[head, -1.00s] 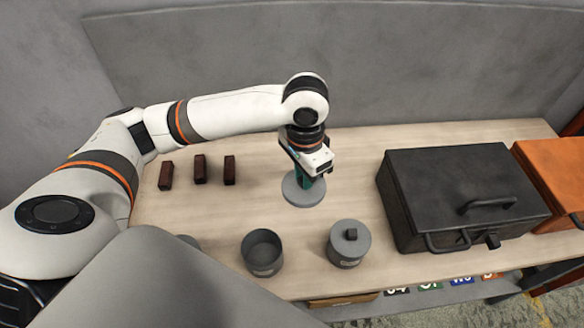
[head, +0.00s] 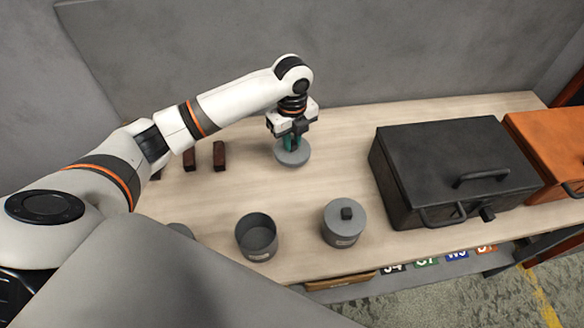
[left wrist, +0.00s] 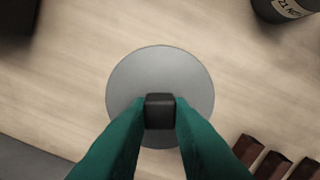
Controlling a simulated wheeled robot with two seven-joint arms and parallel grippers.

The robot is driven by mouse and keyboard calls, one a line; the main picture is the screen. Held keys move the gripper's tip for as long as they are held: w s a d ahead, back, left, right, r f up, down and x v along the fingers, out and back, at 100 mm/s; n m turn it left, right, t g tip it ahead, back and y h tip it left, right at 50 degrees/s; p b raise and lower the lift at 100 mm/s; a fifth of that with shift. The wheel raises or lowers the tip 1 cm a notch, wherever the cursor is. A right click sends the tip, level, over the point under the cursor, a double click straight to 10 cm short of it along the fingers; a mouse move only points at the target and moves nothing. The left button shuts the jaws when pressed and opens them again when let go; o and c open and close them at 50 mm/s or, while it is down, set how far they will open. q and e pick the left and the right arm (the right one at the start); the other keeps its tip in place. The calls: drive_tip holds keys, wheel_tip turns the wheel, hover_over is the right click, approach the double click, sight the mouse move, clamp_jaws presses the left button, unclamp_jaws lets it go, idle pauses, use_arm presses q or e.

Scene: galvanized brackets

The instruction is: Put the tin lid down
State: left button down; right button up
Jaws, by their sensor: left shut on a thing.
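The tin lid (head: 293,155) is a round grey disc with a dark square knob. It is at or just above the wooden table, behind the tins; I cannot tell whether it touches. My left gripper (head: 291,142) points down and is shut on the lid's knob. In the left wrist view the green fingers (left wrist: 160,112) pinch the knob, and the lid (left wrist: 160,65) lies flat beneath them. An open, empty-looking grey tin (head: 256,238) stands near the table's front. A second tin (head: 344,224) with its lid on stands right of it. My right gripper is not in view.
A black metal box (head: 455,165) with handles stands on the right, with an orange box (head: 550,150) beyond it. Dark red-brown blocks (head: 219,156) lie left of the lid. The table (head: 345,150) is clear between lid and black box.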

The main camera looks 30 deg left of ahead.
sight(292, 152)
use_arm(q)
wheel_tip(292, 152, down, 5)
drive_tip(key=shift+r, duration=0.1)
wheel_tip(292, 152, down, 4)
drive_tip(key=shift+s+f+p, duration=0.1)
drive_tip(key=shift+f+p, duration=0.05)
drive_tip(key=shift+p, duration=0.25)
drive_tip(key=shift+f, duration=0.15)
drive_tip(key=shift+f, duration=0.1)
drive_tip(key=c, duration=1.3)
unclamp_jaws()
wheel_tip(292, 152, up, 12)
drive_tip(key=shift+r+b, duration=0.15)
drive_tip(key=shift+b, duration=0.2)
